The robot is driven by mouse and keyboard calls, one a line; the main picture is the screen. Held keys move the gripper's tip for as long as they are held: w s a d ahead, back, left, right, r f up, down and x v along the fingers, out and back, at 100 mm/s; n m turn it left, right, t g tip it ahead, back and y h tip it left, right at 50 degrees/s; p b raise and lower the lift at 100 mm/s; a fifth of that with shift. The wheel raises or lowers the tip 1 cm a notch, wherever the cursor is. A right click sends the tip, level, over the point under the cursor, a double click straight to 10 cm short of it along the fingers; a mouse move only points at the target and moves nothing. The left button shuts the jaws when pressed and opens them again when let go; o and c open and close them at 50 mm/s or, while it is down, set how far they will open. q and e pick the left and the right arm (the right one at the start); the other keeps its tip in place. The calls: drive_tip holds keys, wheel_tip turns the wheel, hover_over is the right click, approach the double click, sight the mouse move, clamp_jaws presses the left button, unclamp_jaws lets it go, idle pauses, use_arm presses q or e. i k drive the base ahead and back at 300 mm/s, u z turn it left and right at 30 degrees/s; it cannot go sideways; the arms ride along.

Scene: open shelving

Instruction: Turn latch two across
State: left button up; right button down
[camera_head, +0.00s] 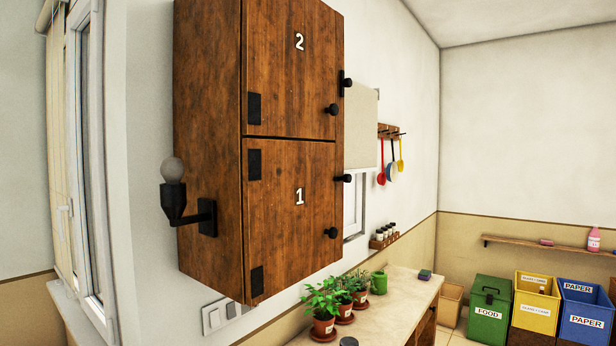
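A tall brown wooden cabinet hangs on the wall, with an upper door (288,80) marked 2 and a lower door (285,225) marked 1. Latch two (342,84) is a black piece at the right edge of the upper door; its bar looks upright, with a small knob. Latch one (342,178) is at the lower door's top right edge, and its bar looks more level. Each door has a round black knob, the upper knob (331,109) and the lower knob (331,232). Both doors look shut. Neither gripper is in view.
Potted plants (325,305) stand on the counter (400,300) below. A window (85,160) is at the left. Food, yellow and paper bins (585,315) stand at the right.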

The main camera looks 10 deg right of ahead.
sight(346, 82)
drive_tip(key=z, duration=0.75)
drive_tip(key=i, duration=0.8)
drive_tip(key=z, duration=0.1)
